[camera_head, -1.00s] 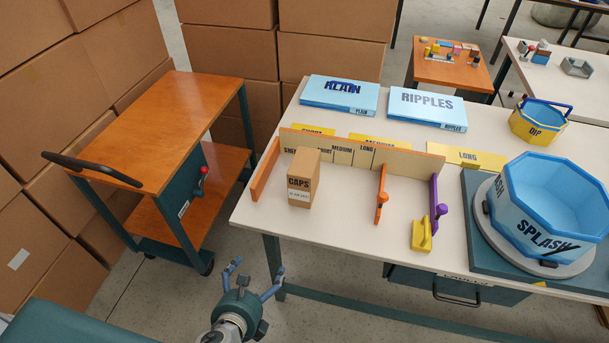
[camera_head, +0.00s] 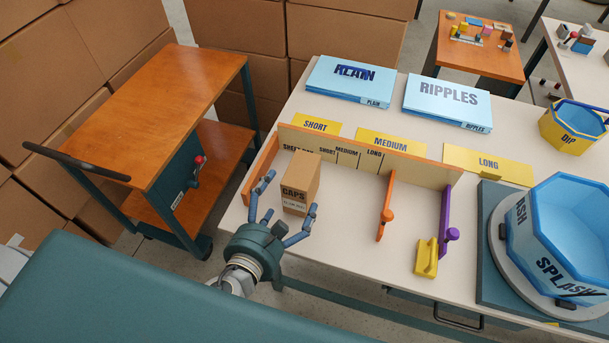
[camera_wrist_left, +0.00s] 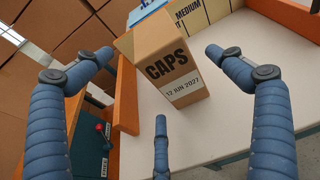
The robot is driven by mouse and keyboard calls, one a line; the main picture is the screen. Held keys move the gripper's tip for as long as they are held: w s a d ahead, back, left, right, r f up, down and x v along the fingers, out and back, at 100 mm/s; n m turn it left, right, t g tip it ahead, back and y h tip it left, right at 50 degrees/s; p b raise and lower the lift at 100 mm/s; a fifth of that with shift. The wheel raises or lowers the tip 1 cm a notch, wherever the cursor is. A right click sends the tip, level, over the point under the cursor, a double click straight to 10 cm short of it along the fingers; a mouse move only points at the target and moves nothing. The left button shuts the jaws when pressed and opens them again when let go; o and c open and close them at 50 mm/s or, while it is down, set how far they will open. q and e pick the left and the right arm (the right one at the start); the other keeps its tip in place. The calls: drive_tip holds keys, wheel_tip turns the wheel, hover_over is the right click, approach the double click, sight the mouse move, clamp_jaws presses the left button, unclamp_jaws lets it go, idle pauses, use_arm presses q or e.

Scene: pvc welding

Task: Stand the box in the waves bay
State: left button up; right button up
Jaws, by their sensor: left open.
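The brown box (camera_head: 300,184), printed CAPS, stands upright on the table near the left end of a low wooden rack (camera_head: 412,171). Its printed front also shows in the left wrist view (camera_wrist_left: 172,66). My left gripper (camera_head: 291,197) is open at the box's near side; in the left wrist view its open fingers (camera_wrist_left: 158,54) spread on either side of the box, with a third finger below. I cannot see clear contact. The rack's back strip carries small labels, including SHORT, MEDIUM and LONG; I can read no "waves" label. My right gripper is not in view.
An orange divider (camera_head: 386,208) and a purple divider (camera_head: 445,225) stand right of the box, with a yellow block (camera_head: 427,258) near them. A blue tub (camera_head: 562,232) stands at the right. PLAIN (camera_head: 350,80) and RIPPLES (camera_head: 447,100) boxes lie behind the rack.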

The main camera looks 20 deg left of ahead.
sight(288, 194)
use_arm(q)
drive_tip(key=x, duration=0.3)
drive_tip(key=shift+w, duration=0.3)
drive_tip(key=x, duration=0.4)
drive_tip(key=shift+w+f+p, duration=0.15)
drive_tip(key=shift+f+p, duration=0.15)
drive_tip(key=shift+p, duration=0.1)
drive_tip(key=shift+w+d, duration=0.1)
drive_tip(key=shift+w, duration=0.15)
drive_tip(key=c, duration=1.5)
drive_tip(key=shift+c, duration=0.7)
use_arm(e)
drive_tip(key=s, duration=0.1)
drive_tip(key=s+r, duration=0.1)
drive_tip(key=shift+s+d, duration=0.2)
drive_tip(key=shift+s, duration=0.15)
